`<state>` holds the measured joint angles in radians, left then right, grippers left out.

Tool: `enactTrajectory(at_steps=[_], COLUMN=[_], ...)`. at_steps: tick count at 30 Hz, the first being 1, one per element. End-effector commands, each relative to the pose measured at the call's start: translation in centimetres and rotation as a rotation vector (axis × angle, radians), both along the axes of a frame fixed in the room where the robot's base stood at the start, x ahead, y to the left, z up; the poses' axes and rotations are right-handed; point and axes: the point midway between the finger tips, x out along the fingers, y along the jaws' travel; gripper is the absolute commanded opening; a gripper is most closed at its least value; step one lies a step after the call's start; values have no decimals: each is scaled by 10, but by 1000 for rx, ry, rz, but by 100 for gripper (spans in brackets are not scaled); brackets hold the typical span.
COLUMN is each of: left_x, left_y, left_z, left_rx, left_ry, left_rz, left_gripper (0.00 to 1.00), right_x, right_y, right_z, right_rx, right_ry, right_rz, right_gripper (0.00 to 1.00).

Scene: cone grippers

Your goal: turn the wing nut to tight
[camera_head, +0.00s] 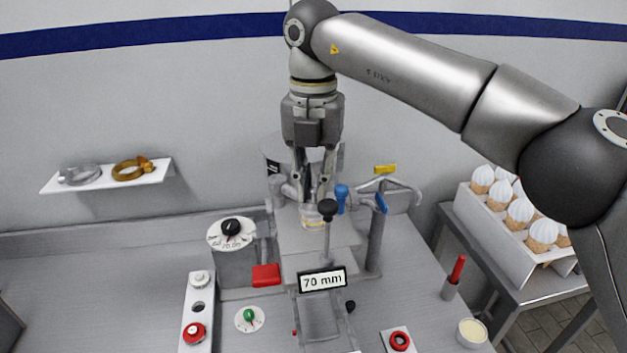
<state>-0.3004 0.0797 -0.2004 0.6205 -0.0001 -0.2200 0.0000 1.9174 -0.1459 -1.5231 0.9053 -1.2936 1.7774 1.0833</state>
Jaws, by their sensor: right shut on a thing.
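My right gripper (312,198) points straight down over the middle of the bench machine (317,240). Its fingers are shut on a small pale piece with a yellow band (313,217), at the machine's upper plate. The fingers hide part of this piece, and I cannot tell if it is the wing nut. Close to the right of the fingers are a blue knob (341,197) and a black ball knob (327,208) on a rod. My left gripper is not in view.
A black dial (231,228), a red block (265,275) and a green knob (249,316) are left of the machine. A "70 mm" sign (322,280) is in front. Cones stand in a white box (500,235) at right. A wall shelf (108,177) holds rings.

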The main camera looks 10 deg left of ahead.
Motion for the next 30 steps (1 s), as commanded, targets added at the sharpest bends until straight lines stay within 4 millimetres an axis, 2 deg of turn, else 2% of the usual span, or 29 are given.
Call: enactTrajectory(at_steps=[5, 6, 11, 12, 30], left_x=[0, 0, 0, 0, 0], left_y=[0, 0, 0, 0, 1], left_z=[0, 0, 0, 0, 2], left_rx=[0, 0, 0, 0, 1], left_ry=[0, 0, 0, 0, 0], left_rz=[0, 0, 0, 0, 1], left_gripper=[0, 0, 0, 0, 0], right_x=[3, 3, 2, 2, 1], right_y=[-1, -1, -1, -1, -1], right_z=[2, 2, 2, 2, 1], right_rx=[2, 3, 2, 2, 0], right_ry=[-6, -6, -4, -4, -1], right_rz=[-10, -10, -7, -6, 31], right_gripper=[0, 16, 37, 38, 38])
